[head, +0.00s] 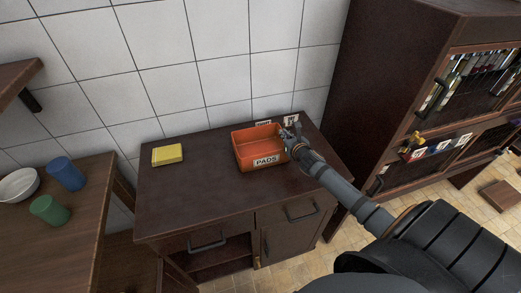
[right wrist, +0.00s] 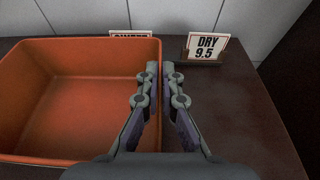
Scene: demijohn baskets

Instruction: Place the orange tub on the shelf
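The orange tub (head: 255,163), with a "PADS" label on its front, sits upright on the dark brown cabinet top (head: 200,195). It looks empty in the right wrist view (right wrist: 70,105). My right gripper (head: 288,133) is at the tub's right wall. In the right wrist view its fingers (right wrist: 161,75) are close together, one on each side of that wall, and look shut on it. A wooden wall shelf (head: 15,75) shows at the upper left, partly cut off by the frame. My left gripper is out of view.
A yellow block (head: 167,154) lies left of the tub. Small label cards, one reading "DRY 9.5" (right wrist: 207,48), stand behind it. A table (head: 75,235) at left holds a blue cup (head: 66,174), green cup (head: 49,210) and white bowl (head: 18,185). A tall bottle cabinet (head: 385,70) stands right.

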